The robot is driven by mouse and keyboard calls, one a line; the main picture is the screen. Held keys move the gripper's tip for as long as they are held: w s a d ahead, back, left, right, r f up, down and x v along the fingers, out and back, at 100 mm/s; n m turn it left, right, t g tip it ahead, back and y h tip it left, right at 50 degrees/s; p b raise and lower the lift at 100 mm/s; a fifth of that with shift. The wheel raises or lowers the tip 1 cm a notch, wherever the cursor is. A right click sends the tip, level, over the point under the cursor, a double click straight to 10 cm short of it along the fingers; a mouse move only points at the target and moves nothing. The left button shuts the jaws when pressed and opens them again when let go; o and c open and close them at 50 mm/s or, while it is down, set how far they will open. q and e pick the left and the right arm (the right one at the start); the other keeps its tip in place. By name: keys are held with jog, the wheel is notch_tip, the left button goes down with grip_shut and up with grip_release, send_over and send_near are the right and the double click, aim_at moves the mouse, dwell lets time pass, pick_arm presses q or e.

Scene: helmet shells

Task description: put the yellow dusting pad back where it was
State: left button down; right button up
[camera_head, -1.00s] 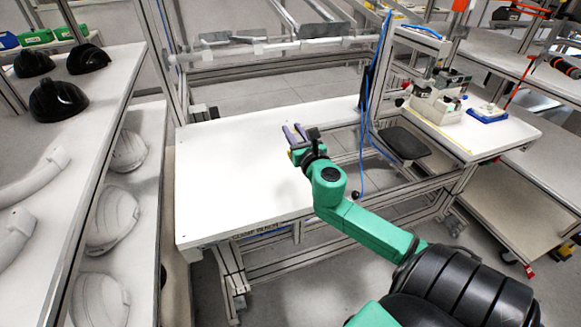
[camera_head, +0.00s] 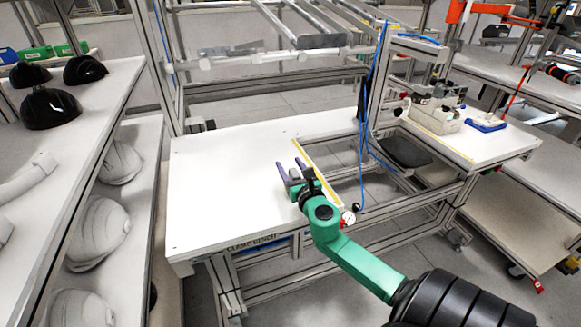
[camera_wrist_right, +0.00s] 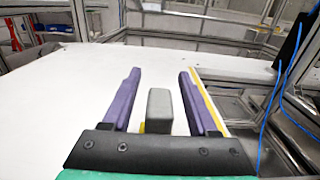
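My right gripper (camera_head: 289,163) is over the white table (camera_head: 215,175), close to its right edge. In the right wrist view its two purple fingers (camera_wrist_right: 159,73) stand wide apart. A grey upright block (camera_wrist_right: 159,108) shows between them with a gap on both sides, and a small yellow patch (camera_wrist_right: 142,127) is at its lower left. I cannot tell whether these belong to the dusting pad or to the gripper. No yellow dusting pad can be clearly made out in either view. My left gripper is not in view.
A yellow strip (camera_head: 316,168) runs along the table's right edge. A shelf on the left holds black helmet shells (camera_head: 50,108), with white shells (camera_head: 98,232) below. A bench at right carries a grey device (camera_head: 435,115) and a blue tray (camera_head: 487,124). The table's left part is clear.

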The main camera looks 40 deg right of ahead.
jog(key=shift+r, duration=0.25)
jog(key=shift+s+a+f, duration=0.1)
jog(key=shift+s+f, duration=0.05)
jog(key=shift+s, duration=0.15)
jog(key=b+v, duration=0.1)
jog(key=v, duration=1)
jog(key=shift+b, duration=0.35)
jog(key=shift+s+a, duration=0.1)
jog(key=shift+s, duration=0.15)
